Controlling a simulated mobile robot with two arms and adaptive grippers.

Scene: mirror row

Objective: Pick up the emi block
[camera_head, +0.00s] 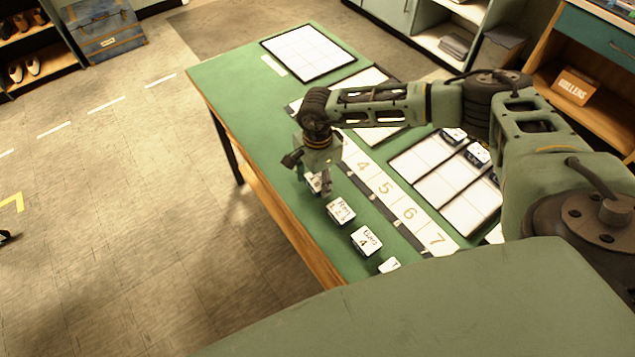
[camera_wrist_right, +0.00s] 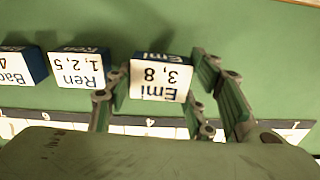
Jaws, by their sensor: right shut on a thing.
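The Emi block (camera_wrist_right: 160,80), with a white face reading "Emi 3, 8" and blue sides, is between the fingers of my right gripper (camera_wrist_right: 163,92) in the wrist view. The fingers are shut on its two sides. In the head view my right gripper (camera_head: 323,188) points down at the green table's left edge, and the block is mostly hidden by the fingers. I cannot tell whether the block touches the table. My left gripper is not in view.
The Ren block (camera_head: 340,211) stands close beside the gripper, with another labelled block (camera_head: 366,240) beyond it. A numbered strip (camera_head: 385,188) runs along the green table (camera_head: 232,76). White grid boards (camera_head: 308,51) lie on the table. Its far left corner is clear.

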